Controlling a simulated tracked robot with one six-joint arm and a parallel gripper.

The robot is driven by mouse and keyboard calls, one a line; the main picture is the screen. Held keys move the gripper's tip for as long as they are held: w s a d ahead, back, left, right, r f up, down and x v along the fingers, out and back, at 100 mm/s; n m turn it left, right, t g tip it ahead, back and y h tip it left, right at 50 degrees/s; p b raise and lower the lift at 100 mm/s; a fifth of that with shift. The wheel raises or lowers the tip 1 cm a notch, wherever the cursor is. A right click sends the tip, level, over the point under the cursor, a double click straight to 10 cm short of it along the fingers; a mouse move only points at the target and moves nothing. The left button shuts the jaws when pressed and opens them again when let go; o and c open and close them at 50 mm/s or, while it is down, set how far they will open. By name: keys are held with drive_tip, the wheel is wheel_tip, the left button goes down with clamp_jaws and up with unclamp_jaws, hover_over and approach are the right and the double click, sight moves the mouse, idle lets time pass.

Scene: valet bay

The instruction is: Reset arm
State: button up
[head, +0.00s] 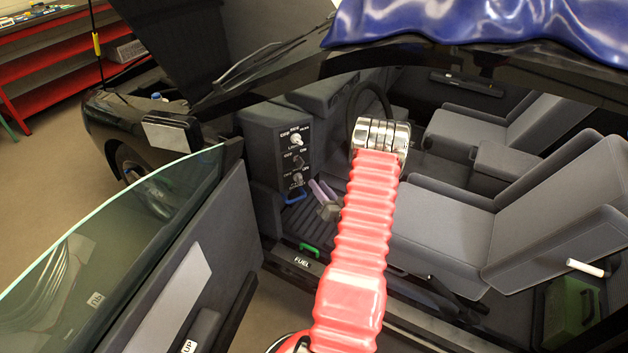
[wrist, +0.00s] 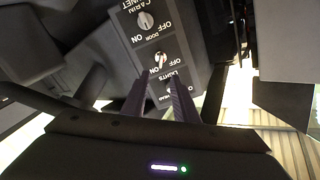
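My arm reaches from the lower middle of the head view into the car's cabin. My gripper (head: 321,188) is inside the door opening, right of a dark switch panel (head: 268,150). In the wrist view my gripper (wrist: 158,84) has its two purple-grey fingers apart, with no object seen between them. The switch panel (wrist: 148,8) lies beyond the fingertips there, its lettering upside down. Its upper knob (wrist: 145,20) and middle toggle (wrist: 160,60) show clearly; the lowest control is partly hidden by the fingers. I cannot tell whether a fingertip touches the panel.
The open door (head: 190,285) with raised glass (head: 110,235) stands at the left. Grey seats (head: 440,225) fill the cabin's right side. A blue cover (head: 480,22) lies on the roof. A green handle (head: 309,248) is on the sill, a green box (head: 568,312) at lower right.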

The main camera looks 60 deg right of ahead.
drive_tip(key=shift+s+a, duration=0.3)
drive_tip(key=shift+s, duration=0.3)
